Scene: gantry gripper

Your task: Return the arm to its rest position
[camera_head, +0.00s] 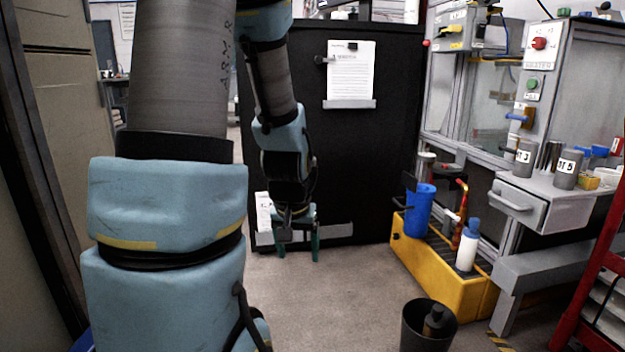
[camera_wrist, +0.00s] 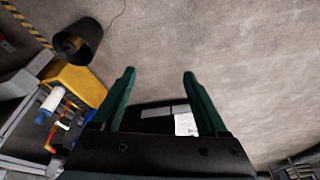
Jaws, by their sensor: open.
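My gripper (camera_head: 298,250) hangs at the end of my blue and grey arm, pointing down in front of the black cabinet. Its two green fingers are apart, with nothing between them. In the wrist view my gripper (camera_wrist: 160,85) is also open and empty, with bare floor beyond the fingertips. My arm takes up much of the left side of the head view and hides part of the room behind it.
A black cabinet (camera_head: 375,150) stands behind my gripper. A yellow crate (camera_head: 455,300) with a blue container (camera_head: 419,210) and a white bottle (camera_head: 467,248) is to the right. A dark bin (camera_head: 412,335) stands in front. A workbench (camera_head: 560,210) is far right. Floor (camera_head: 335,300) below is clear.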

